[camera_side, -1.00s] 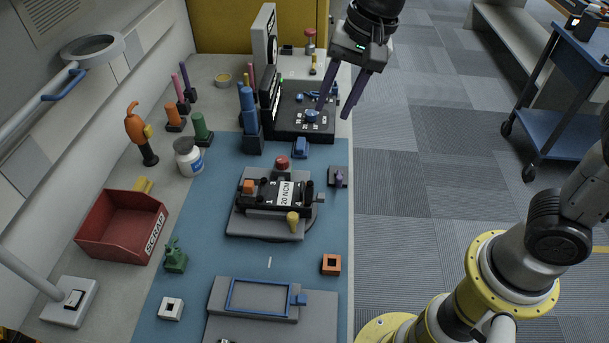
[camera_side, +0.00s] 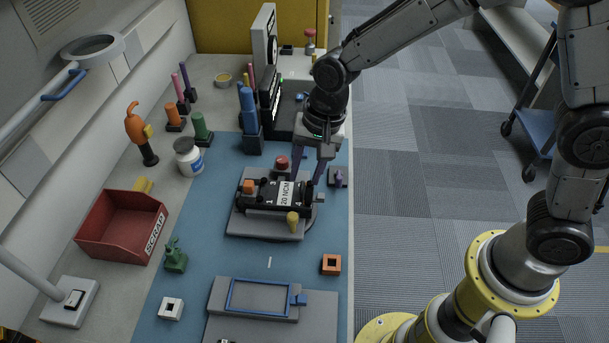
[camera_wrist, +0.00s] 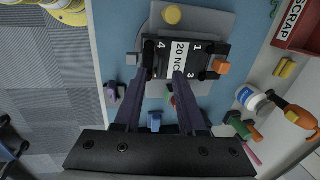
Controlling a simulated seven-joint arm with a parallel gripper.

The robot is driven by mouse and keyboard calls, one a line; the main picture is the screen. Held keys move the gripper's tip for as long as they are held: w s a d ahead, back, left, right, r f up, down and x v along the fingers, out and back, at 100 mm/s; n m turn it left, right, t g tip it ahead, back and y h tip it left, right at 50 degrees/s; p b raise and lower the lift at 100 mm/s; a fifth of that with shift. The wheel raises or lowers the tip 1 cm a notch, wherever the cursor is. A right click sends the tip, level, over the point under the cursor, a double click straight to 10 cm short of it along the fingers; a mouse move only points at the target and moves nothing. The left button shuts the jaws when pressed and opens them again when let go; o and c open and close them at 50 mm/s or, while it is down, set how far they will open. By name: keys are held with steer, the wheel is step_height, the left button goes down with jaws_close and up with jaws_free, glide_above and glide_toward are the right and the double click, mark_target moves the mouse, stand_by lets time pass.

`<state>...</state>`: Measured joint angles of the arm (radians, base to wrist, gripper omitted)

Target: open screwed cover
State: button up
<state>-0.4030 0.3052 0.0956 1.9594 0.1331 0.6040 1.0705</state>
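A black radio unit (camera_side: 262,196) with a white "20 NCM" label lies on a grey fixture plate (camera_side: 262,228) on the blue mat. In the wrist view its black cover (camera_wrist: 207,60) shows corner numbers 1, 3 and 4. The screws are too small to make out. An orange block (camera_side: 248,186) is at one corner of the unit. My gripper (camera_side: 307,182) points down at the unit's right end, its fingers apart with nothing seen between them. In the wrist view the gripper's (camera_wrist: 161,75) fingertips overlap the label end; I cannot tell whether they touch.
A yellow knob (camera_side: 292,220) and a red knob (camera_side: 282,162) stand at the fixture. A blue frame (camera_side: 260,312) on a grey plate is in front. A red scrap bin (camera_side: 122,226) is at left. The mat between fixture and frame is mostly clear.

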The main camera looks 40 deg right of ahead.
steer(key=shift+w+a+f, duration=0.1)
steer(key=shift+f, duration=0.85)
jaws_close()
stand_by(0.8)
